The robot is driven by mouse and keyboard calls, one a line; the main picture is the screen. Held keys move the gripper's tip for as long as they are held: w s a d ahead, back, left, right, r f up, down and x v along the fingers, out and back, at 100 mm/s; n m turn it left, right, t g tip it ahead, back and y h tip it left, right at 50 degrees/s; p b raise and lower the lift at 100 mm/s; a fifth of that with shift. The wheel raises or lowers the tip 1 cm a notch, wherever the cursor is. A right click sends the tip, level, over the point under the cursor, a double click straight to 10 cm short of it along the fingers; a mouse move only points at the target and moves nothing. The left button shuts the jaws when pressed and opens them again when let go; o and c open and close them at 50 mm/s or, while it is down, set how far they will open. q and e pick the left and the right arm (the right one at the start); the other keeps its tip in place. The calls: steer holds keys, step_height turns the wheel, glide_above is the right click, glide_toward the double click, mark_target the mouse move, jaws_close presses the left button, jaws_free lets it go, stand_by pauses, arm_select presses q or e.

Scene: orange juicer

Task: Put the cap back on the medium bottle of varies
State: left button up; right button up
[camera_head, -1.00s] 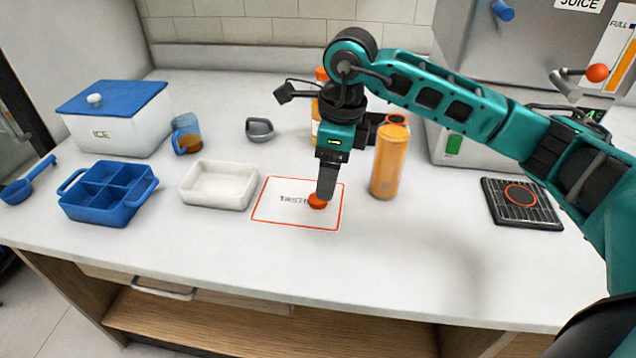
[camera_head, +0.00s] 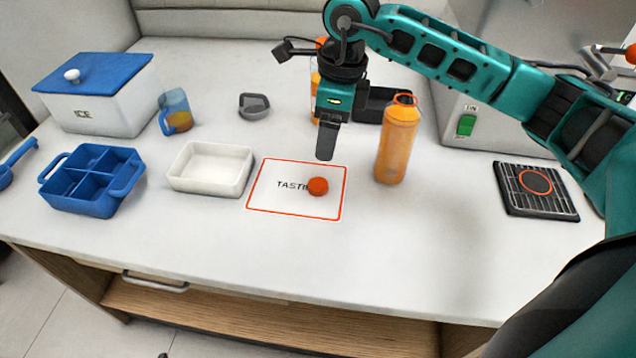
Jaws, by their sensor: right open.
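A small round orange-red cap (camera_head: 318,187) lies on the white tasting mat (camera_head: 266,197), over the end of its printed word. My right gripper (camera_head: 325,155) is open and points down just above and behind the cap, apart from it in the picture. An orange bottle (camera_head: 397,145) stands upright to the right of the mat, with a ring-like rim at its top. Another orange bottle (camera_head: 316,83) stands behind my right gripper and is mostly hidden. I cannot tell by size which is the medium one. My left gripper is not in view.
A white tray (camera_head: 209,183), a blue divided caddy (camera_head: 80,200), an ice box (camera_head: 105,110) and a jug (camera_head: 175,108) stand left. A grey scoop-like item (camera_head: 254,105) is behind. A drip grate (camera_head: 536,188) lies right by the juicer. The front counter is clear.

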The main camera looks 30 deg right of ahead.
glide_above(318, 184)
steer(key=f, duration=0.7)
steer(key=shift+s+d, duration=0.35)
steer(key=shift+d, duration=0.05)
steer(key=shift+f, duration=0.15)
steer(key=f, duration=0.5)
steer(key=shift+w+a, duration=0.3)
steer(key=c, duration=1.1)
steer(key=shift+r, duration=0.2)
steer(key=shift+c, duration=0.2)
step_height(318, 184, up, 20)
steer(key=shift+p, duration=0.35)
steer(key=shift+f, duration=0.15)
